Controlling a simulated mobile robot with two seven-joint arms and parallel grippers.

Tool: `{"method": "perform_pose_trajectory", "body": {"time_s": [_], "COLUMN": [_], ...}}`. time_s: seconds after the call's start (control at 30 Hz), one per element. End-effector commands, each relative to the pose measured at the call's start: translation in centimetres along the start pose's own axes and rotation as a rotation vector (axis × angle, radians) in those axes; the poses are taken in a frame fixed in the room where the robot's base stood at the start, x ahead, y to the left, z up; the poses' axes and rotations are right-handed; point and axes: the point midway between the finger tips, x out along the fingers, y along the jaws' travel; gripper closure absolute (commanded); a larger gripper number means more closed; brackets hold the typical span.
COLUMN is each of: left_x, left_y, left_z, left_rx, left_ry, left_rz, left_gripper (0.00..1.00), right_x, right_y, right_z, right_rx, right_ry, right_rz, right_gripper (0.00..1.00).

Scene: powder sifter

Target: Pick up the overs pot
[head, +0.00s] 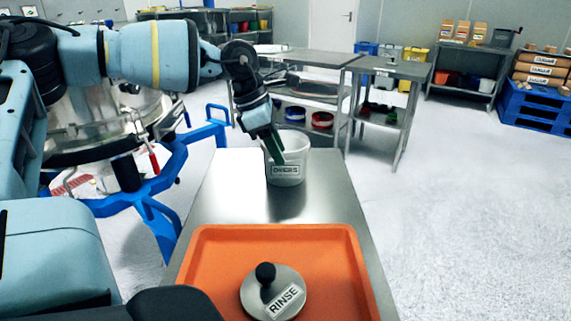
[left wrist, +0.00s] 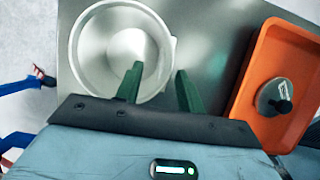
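The overs pot (head: 287,176) is a white round pot labelled OVERS, standing upright at the far end of the steel table (head: 238,195). In the left wrist view I look down into the pot (left wrist: 88,62), which appears empty. My left gripper (head: 276,157) is at the pot's rim, pointing down. Its green fingers (left wrist: 159,70) are spread apart, one over the pot's opening and the other outside the right rim. The pot's wall lies between them, with a visible gap. I cannot tell how deep the fingertips reach. My right gripper is not in view.
An orange tray (head: 215,240) holds a round lid-like disc (head: 287,284) with a black knob and a RINSE label at the table's near end. The sifter's blue frame (head: 190,150) stands left. Steel benches (head: 310,60) stand behind. Floor on the right is clear.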

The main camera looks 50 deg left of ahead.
Motion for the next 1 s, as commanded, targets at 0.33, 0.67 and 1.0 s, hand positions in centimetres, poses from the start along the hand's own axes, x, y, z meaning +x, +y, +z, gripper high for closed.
{"method": "perform_pose_trajectory", "body": {"time_s": [0.33,0.67,1.0], "left_x": [4.5,5.0,5.0], "left_y": [-0.6,-0.6,-0.6], "left_z": [-0.1,0.0,0.0], "left_rx": [0.0,0.0,0.0], "left_ry": [0.004,0.001,0.0], "left_rz": [-0.002,0.0,0.0], "left_gripper": [0.62,0.62,1.0], "right_x": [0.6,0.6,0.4], "right_y": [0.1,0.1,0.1], "right_z": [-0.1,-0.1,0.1], "right_rx": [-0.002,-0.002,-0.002], "right_ry": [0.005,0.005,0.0], "right_rz": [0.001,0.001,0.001], "right_gripper": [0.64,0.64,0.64]}}
